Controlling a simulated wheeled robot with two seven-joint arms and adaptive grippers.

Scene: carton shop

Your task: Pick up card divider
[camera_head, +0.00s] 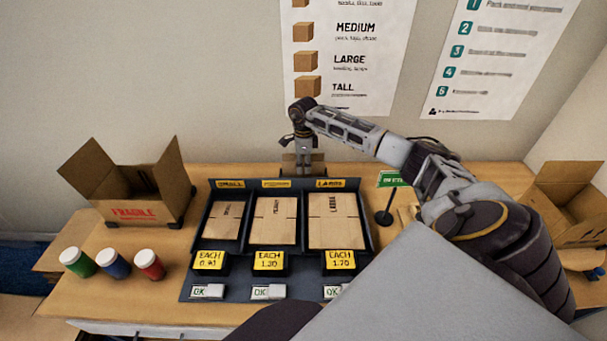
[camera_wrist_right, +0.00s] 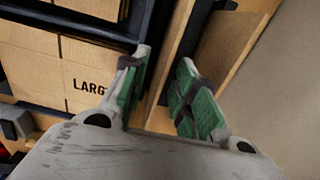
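My right gripper (camera_head: 304,170) points down behind the back edge of the tray of flat cartons, at the LARGE end. In the right wrist view its two green-padded fingers (camera_wrist_right: 166,76) are apart, with nothing clearly held. Brown card (camera_head: 290,165) shows behind the tray around the fingers; it is probably the card divider, partly hidden by the gripper. In the right wrist view a brown panel (camera_wrist_right: 232,48) lies just right of the fingers, and a narrow brown strip runs between them. I cannot tell which is the divider. My left gripper is out of view.
The dark tray (camera_head: 213,272) holds SMALL, MEDIUM and LARGE flat cartons (camera_head: 335,218). An open FRAGILE box (camera_head: 135,190) and several lidded jars (camera_head: 115,264) stand left. A small green sign (camera_head: 390,180) and another open box (camera_head: 570,205) are right. The wall is close behind.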

